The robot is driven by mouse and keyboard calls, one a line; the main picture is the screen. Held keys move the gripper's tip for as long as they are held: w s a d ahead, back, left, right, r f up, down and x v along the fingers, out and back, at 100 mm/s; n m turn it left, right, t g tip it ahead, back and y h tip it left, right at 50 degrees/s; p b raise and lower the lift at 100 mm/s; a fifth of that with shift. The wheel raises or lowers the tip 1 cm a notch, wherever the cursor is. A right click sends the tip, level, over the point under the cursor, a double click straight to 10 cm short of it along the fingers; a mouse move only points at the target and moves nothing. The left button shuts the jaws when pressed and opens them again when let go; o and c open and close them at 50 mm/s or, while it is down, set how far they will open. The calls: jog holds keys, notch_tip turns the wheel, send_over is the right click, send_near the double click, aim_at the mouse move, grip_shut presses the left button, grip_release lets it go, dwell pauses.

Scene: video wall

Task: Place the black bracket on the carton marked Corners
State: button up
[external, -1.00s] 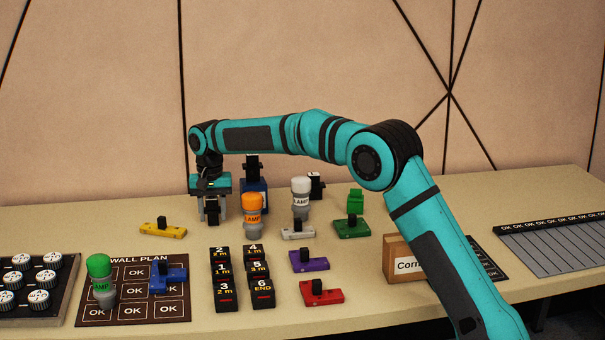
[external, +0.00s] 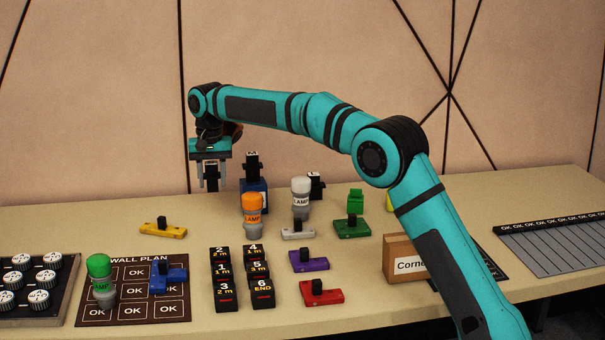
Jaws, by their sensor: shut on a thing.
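My gripper (external: 210,183) is at the back left, raised above the table, with its fingers pointing down. It is shut on a small black piece, the black bracket (external: 211,178), which shows only in part between the fingers. The carton marked Corners (external: 402,257) is a brown box with a white label at the front right. My arm covers its right part and the end of its label. My gripper is far to the left of the carton and behind it.
Lamps (external: 252,222) and coloured brackets (external: 162,230) stand across the middle. Black numbered blocks (external: 227,268) are in front. The wall plan mat (external: 130,310) holds a green lamp and a blue bracket. A grey striped board (external: 560,250) is at right.

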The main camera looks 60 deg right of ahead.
jog(key=s+d+r, duration=0.3)
jog(key=s+r, duration=0.1)
jog(key=s, duration=0.5)
jog(key=s+d+r, duration=0.3)
jog(key=s, duration=0.5)
jog(key=s+d+r, duration=0.2)
jog(key=s+r, duration=0.2)
jog(key=s, duration=0.5)
jog(key=s+r, duration=0.1)
jog(key=s, duration=1.4)
jog(key=s+a+f, duration=0.1)
jog(key=s+f, duration=0.1)
jog(key=s, duration=1.2)
jog(key=shift+n, duration=0.3)
jog(key=shift+w+a+f, duration=0.1)
jog(key=shift+f, duration=2.35)
jog(key=shift+w+a+f, duration=0.1)
jog(key=shift+f, duration=2.3)
jog(key=shift+f, duration=0.15)
jog(key=o, duration=1.1)
notch_tip(320, 180, up, 12)
